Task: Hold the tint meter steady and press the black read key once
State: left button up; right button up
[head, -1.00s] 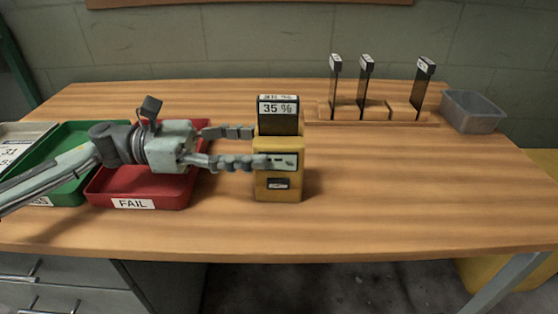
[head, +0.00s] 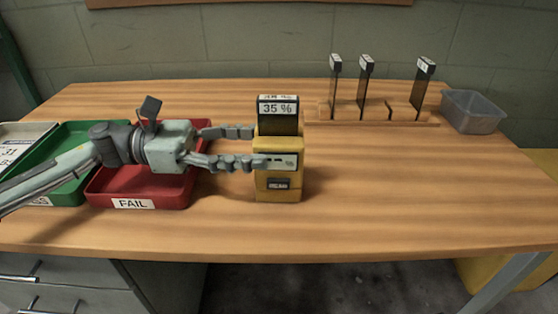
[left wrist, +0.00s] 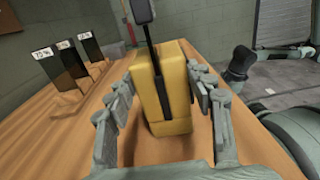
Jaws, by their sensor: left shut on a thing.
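The yellow tint meter (head: 268,193) stands upright on the bench, with a dark glass sample (head: 278,120) labelled 35 % upright in its top. The black read key (head: 278,183) is low on its front face, uncovered, with small pale lettering. My left gripper (head: 258,147) reaches in from the left and is shut on the meter, with one finger across its front and the other behind. In the left wrist view, the meter (left wrist: 165,95) sits between the two fingers. The front finger hides part of the panel above the key.
A red FAIL tray (head: 135,203) lies under my left gripper, beside a green tray (head: 65,150). A wooden rack (head: 345,111) with three dark samples and a grey bin (head: 472,112) stand at the back right. The bench right of the meter is clear.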

grip_shut()
dwell(1.4)
